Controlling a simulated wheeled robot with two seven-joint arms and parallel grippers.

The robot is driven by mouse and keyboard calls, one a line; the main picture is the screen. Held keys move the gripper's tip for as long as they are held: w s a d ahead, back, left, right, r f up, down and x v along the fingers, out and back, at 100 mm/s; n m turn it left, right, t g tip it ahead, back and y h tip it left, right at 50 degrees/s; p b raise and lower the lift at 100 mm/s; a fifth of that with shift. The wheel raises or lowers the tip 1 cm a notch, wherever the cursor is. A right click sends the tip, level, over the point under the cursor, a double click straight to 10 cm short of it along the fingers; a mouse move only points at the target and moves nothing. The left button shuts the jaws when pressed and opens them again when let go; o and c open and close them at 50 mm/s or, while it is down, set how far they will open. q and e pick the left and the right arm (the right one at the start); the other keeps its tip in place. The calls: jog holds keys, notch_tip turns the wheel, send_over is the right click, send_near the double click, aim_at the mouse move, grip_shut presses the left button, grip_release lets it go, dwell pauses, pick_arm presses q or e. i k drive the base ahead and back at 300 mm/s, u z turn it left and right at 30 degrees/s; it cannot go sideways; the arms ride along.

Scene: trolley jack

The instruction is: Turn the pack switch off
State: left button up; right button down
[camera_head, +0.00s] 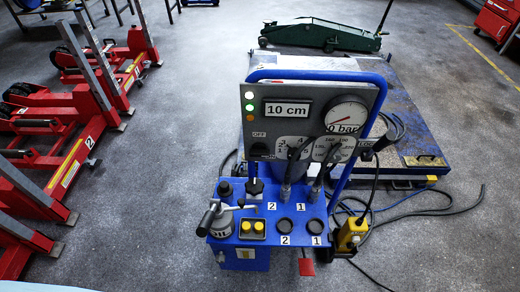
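The blue power pack (285,215) stands in the middle of the room with a grey upright panel (262,120). A black rotary switch (259,150) sits at the panel's lower left, under a small label that appears to read OFF. Its pointer direction is too small to tell. Lamps (249,107) in white, green and orange run down the panel's left edge; the white top one looks brightest. The display (287,109) reads 10 cm, and a round gauge (346,116) reads 0 bar. Neither of my grippers is in view.
A lever valve (221,222), two yellow buttons (252,227) and black knobs sit on the pack's lower deck. A blue tube handle (374,105) frames the panel. Cables and a yellow box (351,234) lie at right. Red jack stands (75,140) fill the left; the front floor is clear.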

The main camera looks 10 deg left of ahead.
aim_at(258, 150)
jog(key=k, duration=1.25)
jog(key=z, duration=0.6)
jog(key=i, duration=1.55)
jog(key=u, duration=0.95)
